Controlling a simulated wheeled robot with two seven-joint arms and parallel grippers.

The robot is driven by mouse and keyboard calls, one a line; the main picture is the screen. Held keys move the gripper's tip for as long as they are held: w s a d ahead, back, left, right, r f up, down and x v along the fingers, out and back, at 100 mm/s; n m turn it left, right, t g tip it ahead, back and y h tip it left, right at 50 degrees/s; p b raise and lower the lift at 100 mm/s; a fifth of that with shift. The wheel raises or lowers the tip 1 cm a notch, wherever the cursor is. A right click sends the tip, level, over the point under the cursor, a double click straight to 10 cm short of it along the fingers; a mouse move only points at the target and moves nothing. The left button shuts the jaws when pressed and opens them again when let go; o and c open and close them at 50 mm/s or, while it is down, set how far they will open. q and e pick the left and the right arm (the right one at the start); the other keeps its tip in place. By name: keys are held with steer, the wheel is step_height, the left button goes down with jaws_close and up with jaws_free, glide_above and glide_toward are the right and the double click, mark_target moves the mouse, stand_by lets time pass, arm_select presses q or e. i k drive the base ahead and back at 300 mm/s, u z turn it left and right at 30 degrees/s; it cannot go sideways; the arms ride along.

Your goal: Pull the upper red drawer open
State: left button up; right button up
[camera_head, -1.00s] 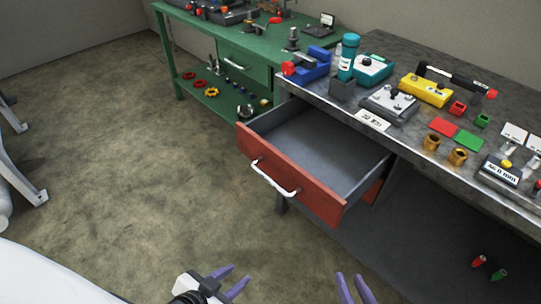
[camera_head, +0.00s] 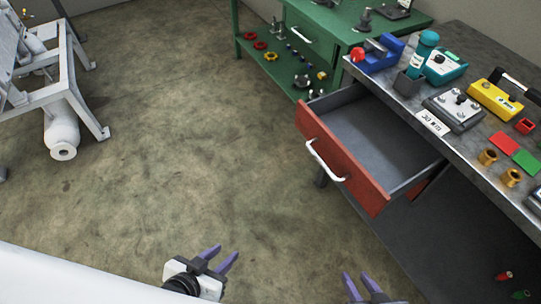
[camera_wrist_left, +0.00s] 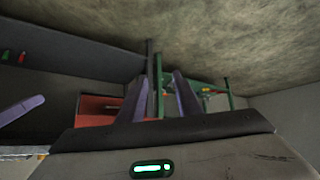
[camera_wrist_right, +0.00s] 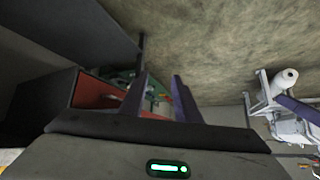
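The upper red drawer (camera_head: 338,160) stands pulled out from under the grey workbench, its grey inside empty. Its white handle (camera_head: 323,160) is on the red front. My left gripper (camera_head: 219,256) and my right gripper (camera_head: 361,284) are low in the head view, in front of the drawer and apart from it. Both have their purple fingers spread with nothing between them. The red drawer front also shows beyond the fingers in the left wrist view (camera_wrist_left: 95,107) and the right wrist view (camera_wrist_right: 93,91).
A green table (camera_head: 330,50) with a shelf of parts stands behind. The grey workbench (camera_head: 470,135) carries tools, a yellow box (camera_head: 495,97) and several small parts. A white frame (camera_head: 65,85) with a cylinder stands at the left. The floor (camera_head: 170,150) between is clear.

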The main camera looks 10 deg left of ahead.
mark_target(371, 150)
steer(key=u, duration=0.75)
steer(key=i, duration=0.55)
steer(key=z, duration=1.75)
